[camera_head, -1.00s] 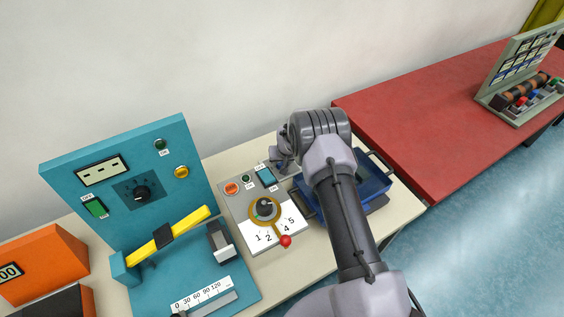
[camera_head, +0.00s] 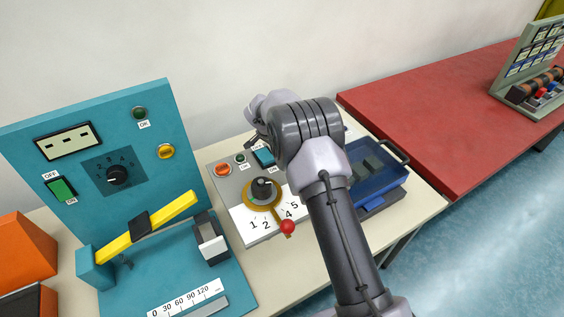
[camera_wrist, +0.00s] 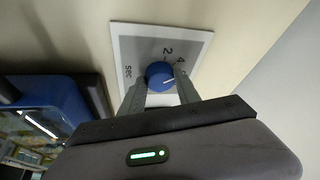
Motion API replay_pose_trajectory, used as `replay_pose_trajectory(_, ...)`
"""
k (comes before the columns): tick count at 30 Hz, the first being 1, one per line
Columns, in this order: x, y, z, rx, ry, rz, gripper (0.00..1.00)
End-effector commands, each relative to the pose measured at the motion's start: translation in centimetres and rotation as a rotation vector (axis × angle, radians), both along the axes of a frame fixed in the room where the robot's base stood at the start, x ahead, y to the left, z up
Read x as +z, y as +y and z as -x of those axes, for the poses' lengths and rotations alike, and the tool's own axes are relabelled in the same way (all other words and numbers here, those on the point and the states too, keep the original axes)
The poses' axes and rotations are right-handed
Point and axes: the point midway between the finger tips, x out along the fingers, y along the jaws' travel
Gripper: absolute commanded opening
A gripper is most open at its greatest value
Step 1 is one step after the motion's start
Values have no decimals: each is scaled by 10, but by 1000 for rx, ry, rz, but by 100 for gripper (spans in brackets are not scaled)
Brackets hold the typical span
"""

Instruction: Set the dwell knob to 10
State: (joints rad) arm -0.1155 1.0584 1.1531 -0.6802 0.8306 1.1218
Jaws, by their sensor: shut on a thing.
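The fingers and palm cover the lower part of the plate. In the head view my arm hides this knob.
A grey box with a black knob (camera_head: 262,187) and red-balled lever (camera_head: 287,227) stands left of my arm. A teal panel (camera_head: 150,105) with a yellow bar (camera_head: 165,218) is farther left. A blue tray (camera_head: 385,180) is to the right, before a red table (camera_head: 440,120).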

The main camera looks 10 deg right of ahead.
Motion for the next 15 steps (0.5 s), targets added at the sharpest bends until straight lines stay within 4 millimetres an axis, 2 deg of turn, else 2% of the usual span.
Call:
replay_pose_trajectory(1,-5,1,-1,-41,-2,0,0)
replay_pose_trajectory(15,0,3,-2,-386,1,-2,0)
